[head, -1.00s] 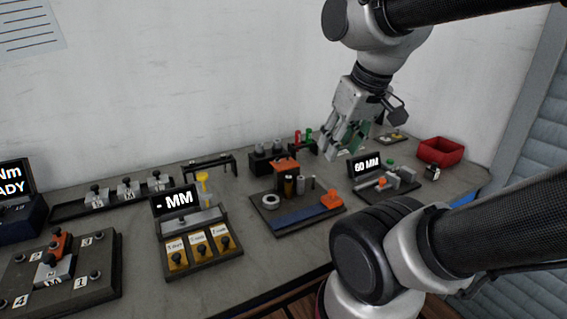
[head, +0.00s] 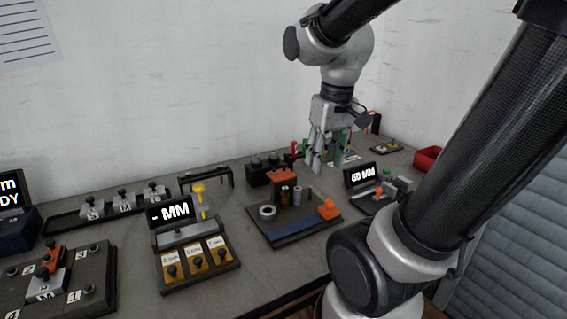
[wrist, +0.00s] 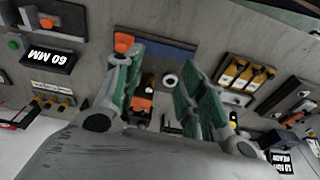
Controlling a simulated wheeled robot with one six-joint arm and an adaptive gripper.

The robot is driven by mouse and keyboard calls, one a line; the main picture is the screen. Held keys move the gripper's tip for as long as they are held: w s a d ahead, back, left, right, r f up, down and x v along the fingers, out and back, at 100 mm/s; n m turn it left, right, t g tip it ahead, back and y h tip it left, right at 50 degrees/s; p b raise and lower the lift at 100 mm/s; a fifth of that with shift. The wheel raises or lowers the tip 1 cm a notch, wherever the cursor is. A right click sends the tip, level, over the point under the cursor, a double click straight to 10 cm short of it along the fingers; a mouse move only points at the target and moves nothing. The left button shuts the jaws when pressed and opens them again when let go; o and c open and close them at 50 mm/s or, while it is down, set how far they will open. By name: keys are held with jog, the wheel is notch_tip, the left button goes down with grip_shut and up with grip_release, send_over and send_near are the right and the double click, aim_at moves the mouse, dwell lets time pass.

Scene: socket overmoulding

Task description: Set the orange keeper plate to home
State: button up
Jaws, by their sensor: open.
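A dark fixture board (head: 300,228) with a blue strip stands mid-table. An orange block (head: 328,209) sits at the right end of the strip, and an orange-topped clamp part (head: 280,176) rises at the back. I cannot tell for sure which is the keeper plate. In the wrist view the orange block (wrist: 123,42) shows near the left fingertip, and the orange clamp part (wrist: 140,103) shows between the fingers. My gripper (head: 325,165) is open and empty, pointing down above the back right of the board. Its spread green-padded fingers show in the wrist view (wrist: 155,68).
A grey ring (head: 267,212) and small cylinders stand on the board. Left of it is a "- MM" display (head: 170,212) with yellow-tagged blocks; right is a "60 MM" display (head: 361,175). A red bin (head: 428,158) is partly behind my arm. A numbered board (head: 95,270) stands front left.

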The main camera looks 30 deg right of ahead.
aim_at(284, 164)
jog(key=w+d+f+m, duration=0.1)
jog(key=w+f+m, duration=0.1)
jog(key=w+m, duration=0.2)
jog(key=w+d+f+m+g, duration=0.1)
jog(key=w+f+m, duration=0.2)
jog(key=w, duration=0.7)
jog(key=w+d+f+m+g, duration=0.1)
jog(key=w+f+m, duration=0.1)
jog(key=w+m, duration=0.3)
jog(key=shift+w+d+f+m, duration=0.2)
jog(key=shift+w, duration=0.55)
jog(key=shift+w+d+f+m, duration=0.15)
jog(key=shift+w+m, duration=0.05)
jog(key=shift+w, duration=0.55)
jog(key=w+m, duration=0.1)
jog(key=w+r+m, duration=0.1)
jog(key=m, duration=0.1)
jog(key=w+r+m, duration=0.1)
jog(key=m, duration=0.1)
jog(key=shift+w+d, duration=0.15)
jog(key=shift+w, duration=0.2)
jog(key=shift+w+r+m, duration=0.15)
jog(key=shift+r+m, duration=0.05)
jog(key=shift+m, duration=0.8)
jog(key=shift+f+m, duration=0.1)
jog(key=shift+m, duration=0.8)
jog(key=shift+f, duration=0.35)
notch_tip(284, 164, down, 7)
jog(key=shift+f, duration=0.1)
grip_shut()
